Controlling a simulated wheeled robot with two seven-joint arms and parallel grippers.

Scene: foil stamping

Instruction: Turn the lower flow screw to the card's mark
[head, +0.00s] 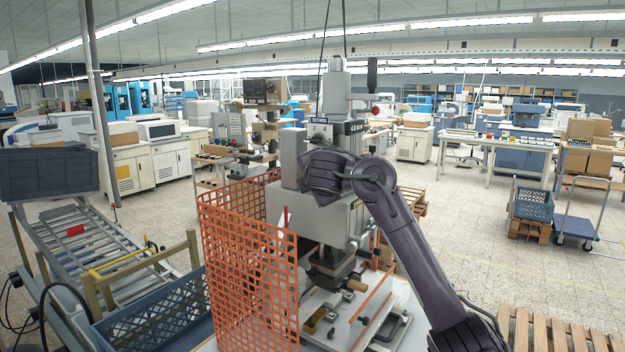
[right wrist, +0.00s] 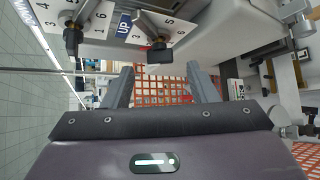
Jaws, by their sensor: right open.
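The stamping press (head: 340,95) stands in the middle of the head view, with a blue DOWN label (head: 319,120) on its upper part. In the right wrist view, the lower flow screw (right wrist: 158,50) has a dark knob and a white numbered plate (right wrist: 172,26) beside a blue UP label (right wrist: 124,27). The other flow screw (right wrist: 72,38) is to its left. My right gripper (right wrist: 160,88) is open and empty, its fingers apart just below the lower screw's knob in that view. I cannot make out the card or its mark. My left gripper is not in view.
An orange mesh guard (head: 245,260) stands left and in front of the press. A roller conveyor (head: 95,245) and a blue crate (head: 150,325) are at the left. A pallet (head: 560,330) lies at lower right. Open floor (head: 465,225) shows on the right.

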